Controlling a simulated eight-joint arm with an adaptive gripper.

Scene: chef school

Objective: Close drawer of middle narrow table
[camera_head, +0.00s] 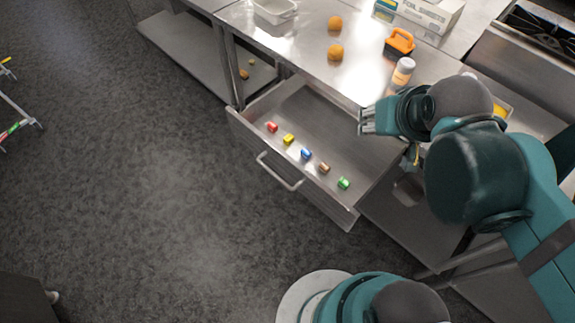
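The metal drawer (240,125) of the narrow steel table (300,45) is pulled well out. Its bar handle (279,172) sits on the front face, toward the lower left. Several small coloured blocks, from a red one (272,127) to a green one (343,184), lie in a row inside near the front. My gripper (364,121) is above the right part of the drawer, near the table edge, pointing left and apart from the handle. Its fingers are small here, and their opening cannot be made out.
On the tabletop are two oranges (336,52), a white-capped bottle (402,72), an orange-handled item (399,43), a white tray (275,10) and a foil box (430,12). A lower shelf (190,55) stands left. The floor (150,190) before the drawer is clear.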

